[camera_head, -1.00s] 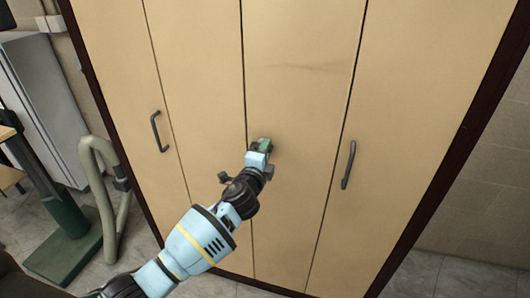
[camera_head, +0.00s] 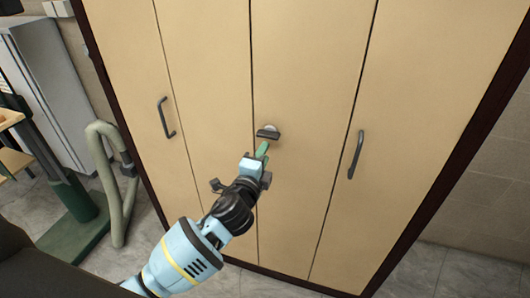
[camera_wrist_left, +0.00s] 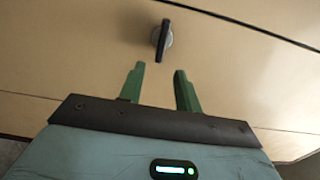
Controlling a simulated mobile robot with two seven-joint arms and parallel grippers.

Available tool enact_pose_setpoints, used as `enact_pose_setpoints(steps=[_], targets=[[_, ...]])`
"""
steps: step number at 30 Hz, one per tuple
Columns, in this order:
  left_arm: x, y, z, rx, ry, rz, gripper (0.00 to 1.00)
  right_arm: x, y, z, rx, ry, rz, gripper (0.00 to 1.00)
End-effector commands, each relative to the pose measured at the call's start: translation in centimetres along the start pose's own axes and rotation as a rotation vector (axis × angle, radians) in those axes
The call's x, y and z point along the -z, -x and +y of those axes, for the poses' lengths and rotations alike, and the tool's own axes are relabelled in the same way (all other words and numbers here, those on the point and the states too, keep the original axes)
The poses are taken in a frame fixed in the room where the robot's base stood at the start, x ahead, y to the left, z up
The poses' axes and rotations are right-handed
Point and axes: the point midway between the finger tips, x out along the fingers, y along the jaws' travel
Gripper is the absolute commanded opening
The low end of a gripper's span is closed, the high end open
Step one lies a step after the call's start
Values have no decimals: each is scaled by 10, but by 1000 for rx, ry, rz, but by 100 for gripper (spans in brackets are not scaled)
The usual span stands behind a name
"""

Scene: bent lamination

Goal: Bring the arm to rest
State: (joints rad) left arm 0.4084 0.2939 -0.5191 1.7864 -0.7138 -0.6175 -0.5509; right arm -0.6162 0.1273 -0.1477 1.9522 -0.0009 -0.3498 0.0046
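My left gripper (camera_head: 263,150) is in front of the tan wardrobe-like cabinet (camera_head: 310,80), just below a small dark turn handle (camera_head: 268,132) on a round plate. In the left wrist view, the two green fingers (camera_wrist_left: 160,84) stand apart with nothing between them. The dark handle (camera_wrist_left: 162,40) is beyond the fingertips and clear of them, turned nearly upright in that picture. The cabinet doors look closed. My right gripper is in neither view.
Dark bar handles sit on the doors at left (camera_head: 165,117) and right (camera_head: 356,155). A grey-green bent tube (camera_head: 112,180) and a green-based stand (camera_head: 75,210) are at the left. Tiled floor (camera_head: 455,275) is open at the lower right.

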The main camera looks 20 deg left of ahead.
Motion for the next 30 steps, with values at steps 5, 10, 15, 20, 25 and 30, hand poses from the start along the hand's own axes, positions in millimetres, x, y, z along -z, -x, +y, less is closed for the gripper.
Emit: enact_pose_setpoints(steps=[5, 10, 15, 20, 25, 30], targets=[[0, 0, 0, 0, -1, -1, 34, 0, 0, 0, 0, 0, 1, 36], [0, 0, 0, 0, -1, -1, 34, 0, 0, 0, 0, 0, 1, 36], [0, 8, 17, -35, 45, 5, 34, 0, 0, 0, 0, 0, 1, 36], [3, 45, 79, -172, 253, 16, 34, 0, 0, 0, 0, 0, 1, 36], [3, 112, 157, -354, 570, -17, 34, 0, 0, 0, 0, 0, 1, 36], [0, 189, 218, -507, 884, -108, 34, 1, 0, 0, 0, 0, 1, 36]])
